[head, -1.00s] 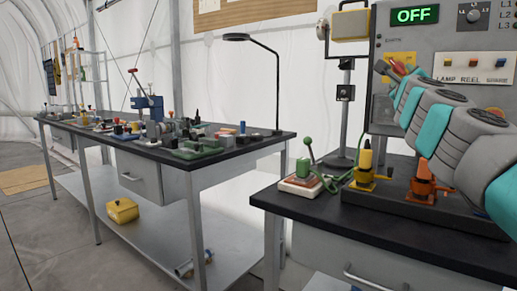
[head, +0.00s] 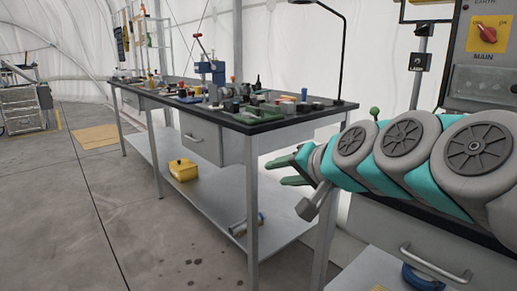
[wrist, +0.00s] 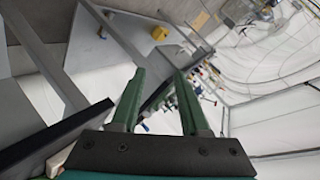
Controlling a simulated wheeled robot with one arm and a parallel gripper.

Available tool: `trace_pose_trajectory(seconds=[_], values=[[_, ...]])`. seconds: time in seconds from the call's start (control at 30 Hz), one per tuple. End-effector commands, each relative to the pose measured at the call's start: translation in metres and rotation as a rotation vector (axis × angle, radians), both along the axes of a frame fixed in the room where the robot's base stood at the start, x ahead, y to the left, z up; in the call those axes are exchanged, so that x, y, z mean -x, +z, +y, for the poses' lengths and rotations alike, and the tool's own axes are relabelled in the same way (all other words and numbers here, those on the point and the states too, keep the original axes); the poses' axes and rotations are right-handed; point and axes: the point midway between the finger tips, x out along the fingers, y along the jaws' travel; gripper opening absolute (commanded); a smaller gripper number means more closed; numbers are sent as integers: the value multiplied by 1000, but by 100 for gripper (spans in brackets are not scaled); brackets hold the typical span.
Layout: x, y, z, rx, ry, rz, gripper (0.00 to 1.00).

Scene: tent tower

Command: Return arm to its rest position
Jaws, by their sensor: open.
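My gripper (head: 288,170) is at the end of my arm, which reaches in from the right side of the head view. Its two green fingers are apart with nothing between them. It is in front of the near right leg of the long workbench, below the bench top's height. In the wrist view my gripper (wrist: 160,92) shows its two fingers spread, with the bench and tent wall beyond them in a tilted view.
The long workbench (head: 255,125) holds many small parts and a lamp (head: 340,60). A yellow box (head: 183,170) sits on its lower shelf. A control panel (head: 487,60) stands at the right, partly behind my arm. The floor (head: 80,220) at left is open.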

Motion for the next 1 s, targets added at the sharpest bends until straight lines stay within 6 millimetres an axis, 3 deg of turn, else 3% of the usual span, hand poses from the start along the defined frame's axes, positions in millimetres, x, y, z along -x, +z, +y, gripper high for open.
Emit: trace_pose_trajectory(seconds=[0.1,0.3,0.5,0.6,0.7,0.83,1.0], values=[[42,-71,5,174,97,146,45],[131,-175,-17,432,247,421,45],[227,-244,-63,625,366,714,45],[266,-261,-82,680,405,830,45],[292,-270,-96,712,429,910,45],[305,-273,-103,729,442,949,45],[306,-273,-103,730,444,951,45]])
